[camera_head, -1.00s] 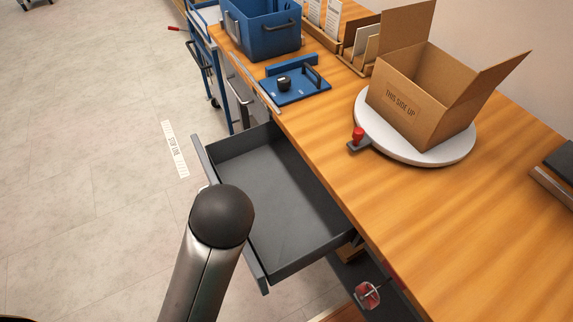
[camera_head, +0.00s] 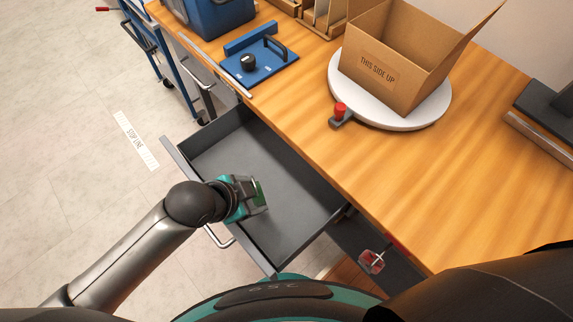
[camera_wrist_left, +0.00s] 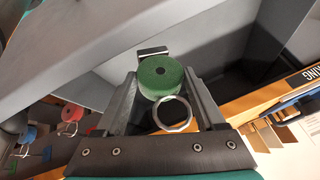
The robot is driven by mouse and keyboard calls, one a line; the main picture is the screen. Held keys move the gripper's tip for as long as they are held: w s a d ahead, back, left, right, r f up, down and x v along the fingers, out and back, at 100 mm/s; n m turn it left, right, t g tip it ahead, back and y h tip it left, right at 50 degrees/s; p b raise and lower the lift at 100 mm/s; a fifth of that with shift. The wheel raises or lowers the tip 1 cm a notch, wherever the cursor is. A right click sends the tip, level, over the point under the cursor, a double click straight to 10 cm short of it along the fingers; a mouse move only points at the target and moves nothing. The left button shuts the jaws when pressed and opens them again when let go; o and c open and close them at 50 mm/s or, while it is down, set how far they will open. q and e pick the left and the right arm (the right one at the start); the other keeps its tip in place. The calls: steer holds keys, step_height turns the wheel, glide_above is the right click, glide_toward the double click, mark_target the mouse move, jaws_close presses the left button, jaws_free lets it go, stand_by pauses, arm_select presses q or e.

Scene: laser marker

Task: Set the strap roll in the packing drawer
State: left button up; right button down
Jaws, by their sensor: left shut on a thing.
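The strap roll (camera_wrist_left: 160,77) is a green disc-shaped roll between the two fingers of my left gripper (camera_wrist_left: 158,84) in the left wrist view. A pale ring (camera_wrist_left: 172,113) shows just below it. In the head view my left gripper (camera_head: 254,196) is shut on the roll, with a bit of green showing. It is over the front part of the packing drawer (camera_head: 300,195), a grey open drawer pulled out from under the wooden worktop. The drawer's visible floor looks empty. How high the roll is above the floor I cannot tell. My right gripper is out of view.
On the worktop (camera_head: 420,190) stand an open cardboard box (camera_head: 385,75) on a white turntable (camera_head: 435,110), a red knob (camera_head: 340,110), a blue plate with a handle (camera_head: 260,65) and a blue bin (camera_head: 215,15). A red-handled item (camera_head: 372,262) hangs below the worktop edge.

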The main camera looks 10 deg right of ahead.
arm_select(q)
steer(key=w+d+f+b, duration=0.1)
steer(key=w+d, duration=0.1)
steer(key=w+d+f+b, duration=0.1)
steer(key=w+d+f, duration=0.1)
steer(key=w, duration=0.1)
steer(key=w+d+f+b, duration=0.1)
steer(key=w+d+f, duration=0.1)
steer(key=d, duration=0.1)
steer(key=shift+w+d+f+b, duration=0.1)
steer(key=shift+w+f+b, duration=0.1)
steer(key=shift+w+b, duration=0.15)
steer(key=shift+w+d+f+b, duration=0.65)
steer(key=shift+w+d+f, duration=0.2)
steer(key=shift+f, duration=0.05)
steer(key=shift+w+d+f, duration=0.2)
steer(key=shift+w+f, duration=0.05)
steer(key=shift+f, duration=0.15)
steer(key=o, duration=1.4)
